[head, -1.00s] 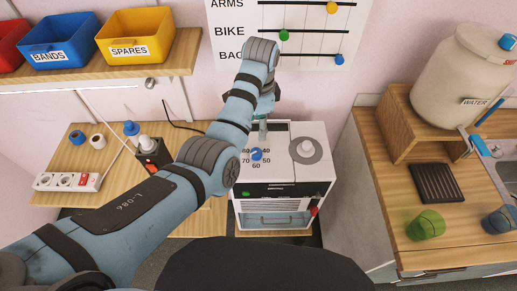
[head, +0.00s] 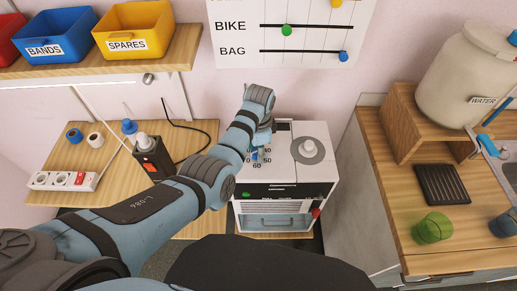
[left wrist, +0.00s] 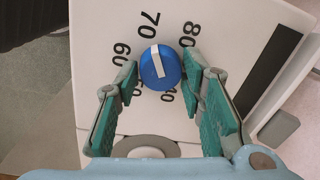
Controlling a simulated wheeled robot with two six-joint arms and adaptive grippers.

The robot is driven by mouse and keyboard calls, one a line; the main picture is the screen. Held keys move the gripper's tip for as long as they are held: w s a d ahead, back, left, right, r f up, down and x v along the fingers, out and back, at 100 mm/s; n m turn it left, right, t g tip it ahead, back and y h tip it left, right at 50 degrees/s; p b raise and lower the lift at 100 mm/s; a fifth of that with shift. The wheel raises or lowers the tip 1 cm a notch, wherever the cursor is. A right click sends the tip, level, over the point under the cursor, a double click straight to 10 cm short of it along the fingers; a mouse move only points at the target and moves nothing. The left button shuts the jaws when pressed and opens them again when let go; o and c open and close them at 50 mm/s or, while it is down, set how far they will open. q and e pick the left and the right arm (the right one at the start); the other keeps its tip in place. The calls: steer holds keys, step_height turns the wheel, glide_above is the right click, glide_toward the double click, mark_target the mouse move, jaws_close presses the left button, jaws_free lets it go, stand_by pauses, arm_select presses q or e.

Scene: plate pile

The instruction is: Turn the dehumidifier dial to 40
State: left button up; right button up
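The dehumidifier (head: 300,188) is a white box with a dark front band, standing below the wall chart. Its blue dial (left wrist: 161,68) sits on the top face, ringed by printed numbers including 60, 70 and 80. The dial's white mark has its outer end toward 70. My left gripper (left wrist: 160,76) is open, with a green-padded finger on each side of the dial. The right-hand finger is very close to it; I cannot tell whether it touches. In the head view my left arm partly covers the dial (head: 255,156). My right gripper is not in view.
A round grey-ringed knob (head: 308,150) is on the dehumidifier's top, right of the dial. A wooden table (head: 205,140) with a power strip (head: 62,181) is at left. A counter with a green cup (head: 433,228) and water container (head: 462,75) is at right.

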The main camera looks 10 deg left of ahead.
arm_select(q)
steer(key=c, duration=0.6)
